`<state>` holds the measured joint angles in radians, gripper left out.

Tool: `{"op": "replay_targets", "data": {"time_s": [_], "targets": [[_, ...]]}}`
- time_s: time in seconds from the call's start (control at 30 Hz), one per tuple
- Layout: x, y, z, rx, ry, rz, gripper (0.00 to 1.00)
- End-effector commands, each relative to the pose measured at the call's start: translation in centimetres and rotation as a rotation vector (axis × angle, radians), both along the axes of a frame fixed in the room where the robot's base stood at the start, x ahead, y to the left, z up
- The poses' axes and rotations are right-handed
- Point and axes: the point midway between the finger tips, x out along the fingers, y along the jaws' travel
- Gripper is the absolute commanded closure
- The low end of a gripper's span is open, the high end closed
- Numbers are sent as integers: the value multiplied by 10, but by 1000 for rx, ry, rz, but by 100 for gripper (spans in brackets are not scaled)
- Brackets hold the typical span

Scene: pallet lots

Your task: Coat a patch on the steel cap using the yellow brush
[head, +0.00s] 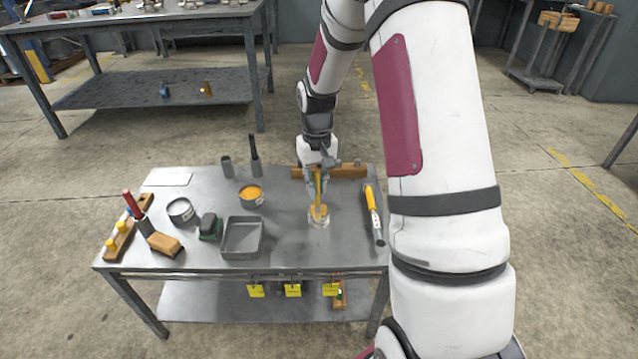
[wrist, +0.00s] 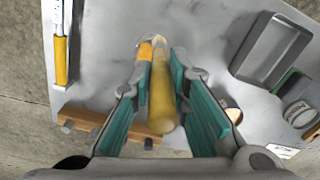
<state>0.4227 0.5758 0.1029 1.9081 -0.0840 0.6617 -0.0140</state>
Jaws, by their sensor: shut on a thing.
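My gripper (head: 318,186) is shut on the yellow brush (head: 321,188), over the right half of the metal table. In the wrist view my gripper (wrist: 161,75) has its teal fingers on both sides of the yellow brush handle (wrist: 162,98). The brush points down at the pale steel cap (head: 319,223) on the table top. An orange-yellow area shows at the cap's top, at the brush's lower end. The cap is mostly hidden behind the brush in the wrist view; I cannot tell whether bristles touch it or how much is coated.
A yellow-handled tool (head: 370,199) lies right of the cap, and a wooden rail (head: 343,172) behind it.

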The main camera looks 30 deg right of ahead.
Motion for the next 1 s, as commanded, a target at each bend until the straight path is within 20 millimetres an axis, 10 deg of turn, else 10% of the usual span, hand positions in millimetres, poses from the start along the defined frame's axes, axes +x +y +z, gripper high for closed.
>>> {"op": "replay_targets", "data": {"time_s": [1.0], "targets": [[-1, 11, 81, 0, 1, 4, 100]]}}
